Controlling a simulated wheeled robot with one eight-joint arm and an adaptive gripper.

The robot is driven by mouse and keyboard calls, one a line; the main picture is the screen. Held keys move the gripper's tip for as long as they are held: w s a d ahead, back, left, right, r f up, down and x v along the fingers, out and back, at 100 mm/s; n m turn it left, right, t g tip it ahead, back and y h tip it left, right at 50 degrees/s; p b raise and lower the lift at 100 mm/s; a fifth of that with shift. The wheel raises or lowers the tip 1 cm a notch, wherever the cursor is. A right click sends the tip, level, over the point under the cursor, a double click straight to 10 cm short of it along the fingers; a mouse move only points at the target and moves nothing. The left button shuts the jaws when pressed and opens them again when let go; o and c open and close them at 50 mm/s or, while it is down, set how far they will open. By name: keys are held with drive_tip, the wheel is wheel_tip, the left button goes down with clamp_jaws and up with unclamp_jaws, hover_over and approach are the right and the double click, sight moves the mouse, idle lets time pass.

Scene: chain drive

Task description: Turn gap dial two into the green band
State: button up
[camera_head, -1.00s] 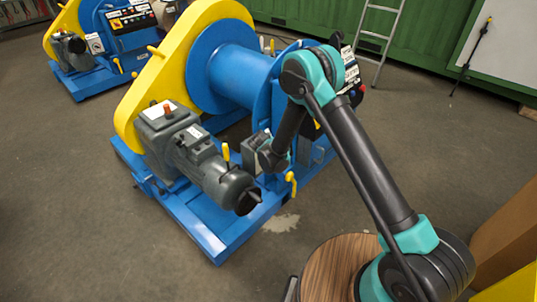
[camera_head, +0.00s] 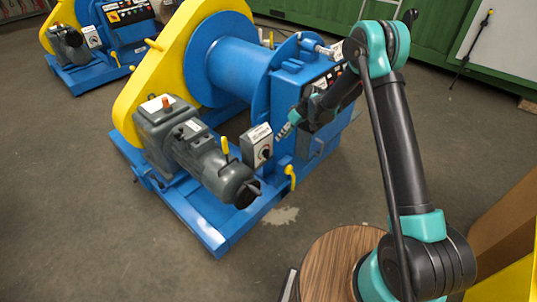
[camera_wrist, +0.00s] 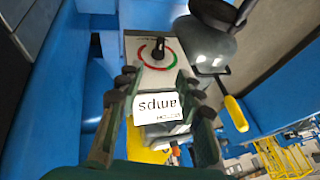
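A dial with a black knob (camera_wrist: 158,49) sits on a pale box, inside a ring that is partly red and partly green. The knob's narrow end points up in the wrist view; I cannot tell exactly which band it marks. The dial box (camera_head: 257,143) also shows in the head view, beside the grey motor. In the head view my gripper (camera_head: 288,129) is just right of the box.
The grey motor (camera_head: 205,165) lies left of the box, and a yellow-handled lever (camera_wrist: 235,112) shows at right in the wrist view. The blue drum (camera_head: 238,70) and a control panel (camera_head: 320,82) stand behind. Open floor lies in front.

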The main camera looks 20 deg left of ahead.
sight(269, 153)
drive_tip(key=x, duration=1.4)
drive_tip(key=shift+s+a+f, duration=0.1)
drive_tip(key=shift+a+f, duration=0.15)
drive_tip(key=shift+f, duration=0.1)
drive_tip(key=shift+c, duration=0.6)
clamp_jaws()
